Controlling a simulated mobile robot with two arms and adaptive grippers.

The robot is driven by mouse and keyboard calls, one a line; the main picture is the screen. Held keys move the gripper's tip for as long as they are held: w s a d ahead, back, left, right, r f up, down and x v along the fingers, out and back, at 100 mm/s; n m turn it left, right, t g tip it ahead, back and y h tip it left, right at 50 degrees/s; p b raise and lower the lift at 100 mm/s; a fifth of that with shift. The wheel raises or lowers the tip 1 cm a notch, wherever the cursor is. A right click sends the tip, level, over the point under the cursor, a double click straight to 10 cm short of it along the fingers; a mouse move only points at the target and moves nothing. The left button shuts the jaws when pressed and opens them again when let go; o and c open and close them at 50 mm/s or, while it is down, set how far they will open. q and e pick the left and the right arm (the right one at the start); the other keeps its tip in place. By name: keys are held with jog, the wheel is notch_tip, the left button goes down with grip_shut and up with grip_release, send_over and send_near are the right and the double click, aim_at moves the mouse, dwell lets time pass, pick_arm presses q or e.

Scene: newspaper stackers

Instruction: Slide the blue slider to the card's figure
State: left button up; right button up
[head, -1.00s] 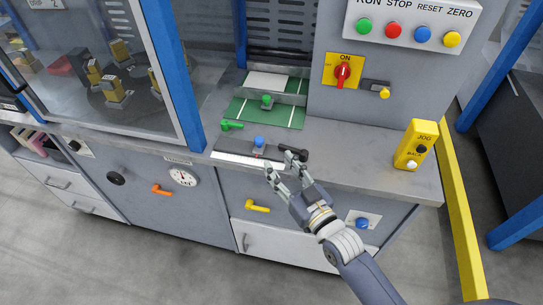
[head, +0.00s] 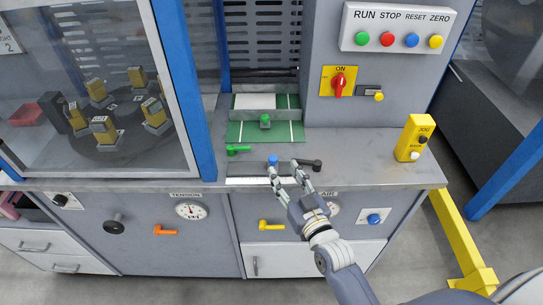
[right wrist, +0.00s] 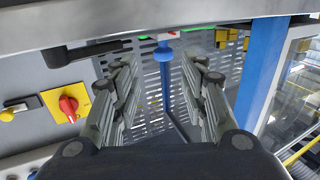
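The blue slider knob (head: 273,160) stands on the bench top above a white scale strip (head: 250,182) along the front edge. The scale's marks are too small to read. A white card (head: 8,42) at the top left edge shows a figure 2 and is partly cut off. My right gripper (head: 284,168) is open with its fingertips at the bench edge, beside and just in front of the knob. Contact cannot be told. My left gripper is not in view.
A green plate (head: 240,132) with a green knob is behind. A yellow jog box (head: 414,138) stands at the right. A blue post and glass panel are left.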

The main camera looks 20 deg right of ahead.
aim_at(275, 161)
jog(key=w, duration=0.2)
jog(key=w+a, duration=0.1)
jog(key=w, duration=0.1)
jog(key=w+p, duration=0.1)
jog(key=w, duration=0.2)
jog(key=shift+a, duration=0.15)
jog(key=shift+w, duration=0.25)
jog(key=c, duration=0.8)
grip_shut()
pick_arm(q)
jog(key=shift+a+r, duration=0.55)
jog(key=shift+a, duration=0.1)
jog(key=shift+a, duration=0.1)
